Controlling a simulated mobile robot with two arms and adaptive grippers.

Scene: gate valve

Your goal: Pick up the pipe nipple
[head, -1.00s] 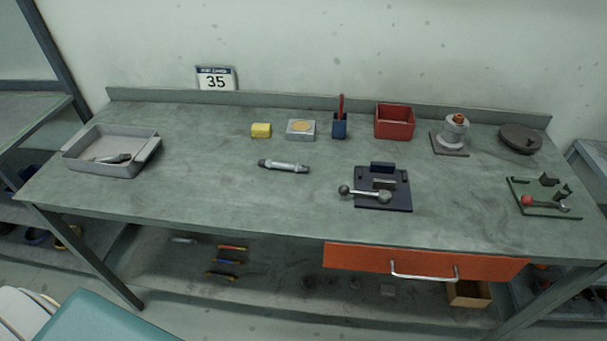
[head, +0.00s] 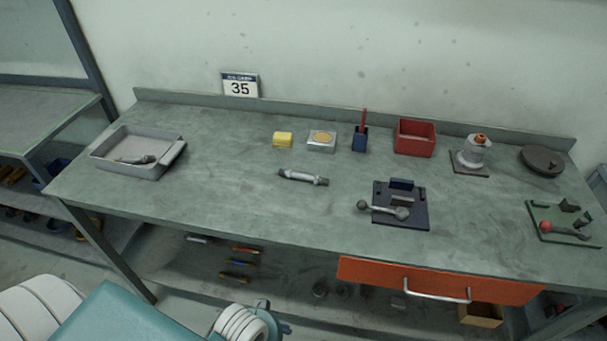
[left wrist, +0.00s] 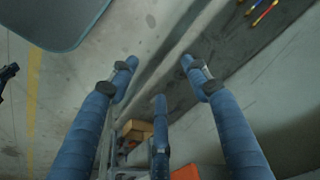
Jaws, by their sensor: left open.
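The pipe nipple (head: 303,177), a short grey metal pipe with darker ends, lies on its side on the middle of the workbench. No gripper touches it. In the left wrist view my left gripper (left wrist: 160,78) is open and empty, its blue fingers spread. It is over the floor and the lower shelf edge, apart from the bench top. In the head view a white ringed part of my arm shows at the bottom edge, below and left of the nipple. The pipe nipple does not show in the left wrist view. My right gripper is not in view.
A grey tray (head: 126,163) holding a metal part is at the bench's left. A dark fixture plate (head: 412,215) is right of the nipple. The orange drawer (head: 390,273) is below.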

